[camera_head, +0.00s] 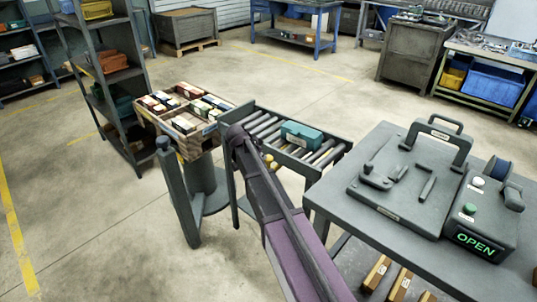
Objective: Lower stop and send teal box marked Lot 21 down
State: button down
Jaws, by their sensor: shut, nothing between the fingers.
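A teal box (306,133) with a small pale label sits on the rollers of a short grey-framed roller conveyor (340,153), towards its right end. The label is too small to read. Small yellow parts (269,159) show at the conveyor's near side, partly hidden; I cannot tell whether they belong to a stop, or whether a stop is raised or lowered. A long dark and purple piece (290,240) runs from the bottom edge up to the conveyor's left part and hides some of it. I cannot make out my gripper.
A divided tray (183,124) of small boxes stands left of the conveyor, behind a grey post (177,195). The grey table (350,215) at right bears a handled device and a box reading OPEN (475,243). Shelving (107,65) stands at left; open floor lies behind.

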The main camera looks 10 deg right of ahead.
jog(key=shift+w+d, duration=0.4)
jog(key=shift+d, duration=0.2)
notch_tip(320, 180, up, 2)
jog(key=shift+p, duration=1.1)
jog(key=p+v, duration=0.6)
jog(key=v, duration=0.1)
jog(key=s+d+r+n+g+y+p, duration=0.1)
jog(key=s+n, duration=0.3)
jog(key=s, duration=0.5)
jog(key=s+d+r+n+g+y+p, duration=0.1)
jog(key=s+n+y+p, duration=0.2)
jog(key=s, duration=0.5)
jog(key=s+d+r+n+g+y+p, duration=0.1)
jog(key=s+n, duration=0.3)
jog(key=s, duration=0.5)
jog(key=shift+s+d+n+g+y+p, duration=0.35)
jog(key=shift+d+g+y+p, duration=0.15)
jog(key=shift+y+p, duration=0.15)
dwell(0.3)
